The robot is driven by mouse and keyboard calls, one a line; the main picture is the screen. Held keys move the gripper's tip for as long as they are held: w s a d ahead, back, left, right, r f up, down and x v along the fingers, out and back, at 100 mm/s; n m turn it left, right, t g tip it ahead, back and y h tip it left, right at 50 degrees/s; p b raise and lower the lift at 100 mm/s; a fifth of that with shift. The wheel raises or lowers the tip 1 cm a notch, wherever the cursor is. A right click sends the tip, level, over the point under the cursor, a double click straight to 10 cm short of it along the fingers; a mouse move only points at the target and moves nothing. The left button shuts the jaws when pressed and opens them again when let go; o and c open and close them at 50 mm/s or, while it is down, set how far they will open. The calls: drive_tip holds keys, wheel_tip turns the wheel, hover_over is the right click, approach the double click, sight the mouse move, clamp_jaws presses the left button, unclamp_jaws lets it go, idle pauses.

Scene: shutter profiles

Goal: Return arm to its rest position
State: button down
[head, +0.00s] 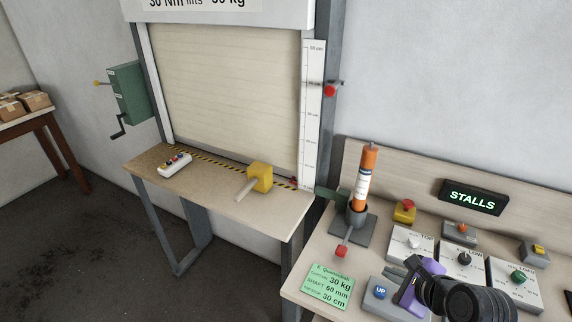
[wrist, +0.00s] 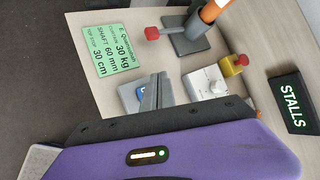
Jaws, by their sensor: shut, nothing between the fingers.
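My gripper (head: 399,272) is at the lower right of the head view, above the control bench and close to the blue UP button (head: 380,292). Its dark fingers are shut and empty. In the wrist view the gripper fingers (wrist: 158,92) point over the bench and partly cover the blue button (wrist: 141,92). I cannot tell if the fingertips touch anything. The purple wrist housing fills the lower part of the wrist view.
The bench holds an upright orange cylinder (head: 365,180), a red-knobbed lever (head: 342,250), a yellow-and-red button (head: 404,211), dials, a green note (head: 331,287) and a STALLS display (head: 473,197). A shutter (head: 235,95) stands left, behind a table with a yellow block (head: 260,177).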

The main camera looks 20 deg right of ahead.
drive_tip(key=w+d+r+n+t+h, duration=0.2)
drive_tip(key=d+r+n+h, duration=0.1)
drive_tip(key=r+n, duration=0.2)
drive_tip(key=s+a+f+n+t+y+b, duration=0.2)
drive_tip(key=s+a+n+b, duration=0.1)
drive_tip(key=s+a+n, duration=0.8)
drive_tip(key=s+a+f+n+t+y+b, duration=0.1)
drive_tip(key=s+a+n+b, duration=0.3)
drive_tip(key=s+a+n, duration=0.8)
drive_tip(key=s+f+n+y, duration=0.1)
drive_tip(key=s, duration=0.2)
drive_tip(key=shift+a+t+y, duration=0.25)
drive_tip(key=shift+t+y, duration=0.05)
drive_tip(key=shift+t, duration=0.1)
drive_tip(key=shift+f, duration=0.15)
idle(0.9)
